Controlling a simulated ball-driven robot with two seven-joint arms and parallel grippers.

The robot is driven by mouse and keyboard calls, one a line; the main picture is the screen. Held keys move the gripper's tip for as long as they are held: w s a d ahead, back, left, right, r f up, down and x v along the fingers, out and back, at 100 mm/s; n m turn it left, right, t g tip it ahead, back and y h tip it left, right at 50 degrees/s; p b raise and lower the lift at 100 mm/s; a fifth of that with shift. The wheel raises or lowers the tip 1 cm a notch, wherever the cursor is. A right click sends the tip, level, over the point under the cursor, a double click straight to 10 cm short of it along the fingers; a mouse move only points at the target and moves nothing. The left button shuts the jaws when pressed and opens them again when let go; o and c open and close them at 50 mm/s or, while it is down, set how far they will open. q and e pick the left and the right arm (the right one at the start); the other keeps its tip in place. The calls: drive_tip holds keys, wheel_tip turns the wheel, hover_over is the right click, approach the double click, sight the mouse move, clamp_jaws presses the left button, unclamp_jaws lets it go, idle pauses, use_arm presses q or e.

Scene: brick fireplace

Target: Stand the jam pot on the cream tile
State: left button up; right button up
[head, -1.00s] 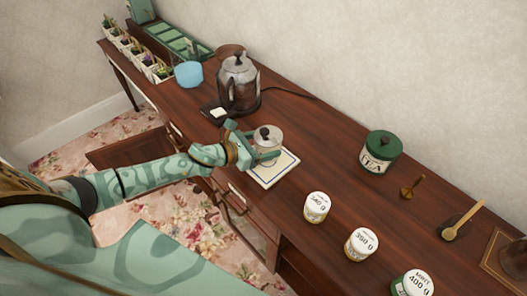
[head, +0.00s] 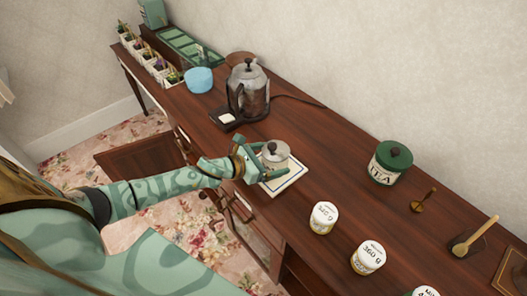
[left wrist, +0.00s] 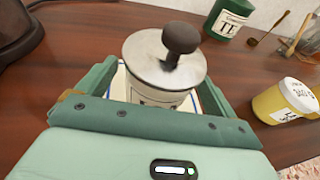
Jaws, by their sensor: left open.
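The jam pot (head: 275,151) is a pale, labelled pot with a shiny metal lid and a dark knob. It is upright over the far left part of the cream tile (head: 291,176), which has a dark border line. My left gripper (head: 268,160) is open around the pot, one finger on each side. In the left wrist view the pot (left wrist: 165,65) is between the two fingers, and parts of the tile show around it. The pot's base is hidden, so its contact with the tile cannot be seen. My right gripper is not in view.
A kettle (head: 249,88) stands behind the pot on the wooden desk (head: 330,160). A green tea canister (head: 390,163) is at the right. White-lidded jars (head: 322,218) stand nearer the front edge. A wooden spoon (head: 474,236) lies farther right.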

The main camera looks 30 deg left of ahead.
use_arm(q)
drive_tip(key=v, duration=1.2)
